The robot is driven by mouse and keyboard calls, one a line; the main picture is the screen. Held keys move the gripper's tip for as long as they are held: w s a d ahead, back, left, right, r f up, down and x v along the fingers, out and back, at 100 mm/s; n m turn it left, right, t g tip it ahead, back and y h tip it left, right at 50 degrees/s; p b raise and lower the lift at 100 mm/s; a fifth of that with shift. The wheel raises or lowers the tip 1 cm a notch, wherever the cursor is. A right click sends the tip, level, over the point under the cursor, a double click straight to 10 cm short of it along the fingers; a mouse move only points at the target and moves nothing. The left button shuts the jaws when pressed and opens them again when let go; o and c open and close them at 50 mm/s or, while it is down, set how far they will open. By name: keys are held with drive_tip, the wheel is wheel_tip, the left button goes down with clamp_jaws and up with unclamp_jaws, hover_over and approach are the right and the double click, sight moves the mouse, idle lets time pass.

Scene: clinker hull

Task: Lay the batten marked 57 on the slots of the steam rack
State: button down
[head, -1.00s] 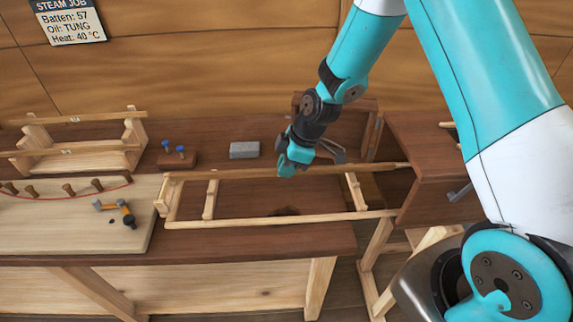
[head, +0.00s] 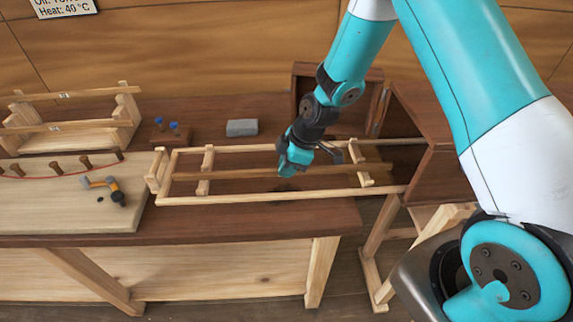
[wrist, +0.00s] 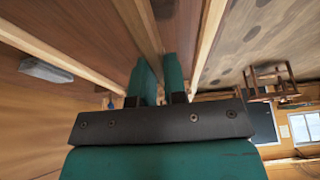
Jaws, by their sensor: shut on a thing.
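My gripper (head: 292,172) is shut on a long, thin brown batten (head: 245,172), near its middle. The wrist view also shows the batten (wrist: 138,25) between the two teal fingers (wrist: 160,80). No number can be read on it. The batten runs lengthwise between the two pale rails of the steam rack (head: 270,196), over its left cross-piece (head: 206,160) and its right cross-piece (head: 357,155). I cannot tell whether it touches them. The gripper hides part of it.
An open dark wooden box (head: 440,165) stands at the rack's right end. A stand (head: 128,105) at the left holds two labelled battens (head: 70,95). A grey block (head: 242,128), blue-topped pegs (head: 174,126) and a pegged board (head: 60,210) with tools sit on the bench.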

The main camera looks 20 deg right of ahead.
drive_tip(key=shift+f, duration=0.35)
drive_tip(key=c, duration=1.1)
unclamp_jaws()
drive_tip(key=shift+r, duration=0.15)
drive_tip(key=b+v, duration=0.3)
drive_tip(key=v, duration=1.4)
